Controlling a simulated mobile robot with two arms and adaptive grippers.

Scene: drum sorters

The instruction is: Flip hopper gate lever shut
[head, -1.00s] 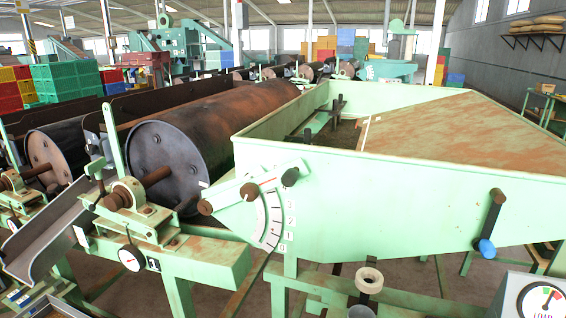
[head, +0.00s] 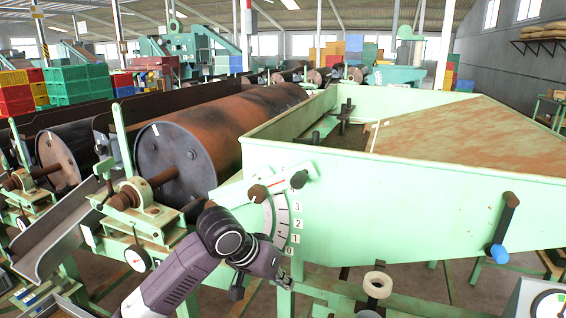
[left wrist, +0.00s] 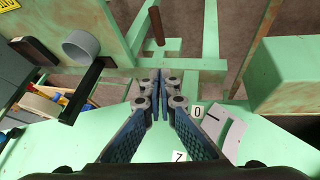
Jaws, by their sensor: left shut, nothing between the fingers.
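The lever bar (head: 277,185) slants up to the right over a numbered scale plate (head: 281,222) on the left end of the pale green hopper (head: 400,200). It has a brown round piece (head: 257,193) and a dark knob (head: 298,179). My right gripper is out of view.
A dark crank with a blue end (head: 498,250) sticks out of the hopper's right side. A pale ring (head: 377,285) sits on the lower frame. A rusty drum (head: 200,145) and a metal chute (head: 58,235) stand left of the hopper.

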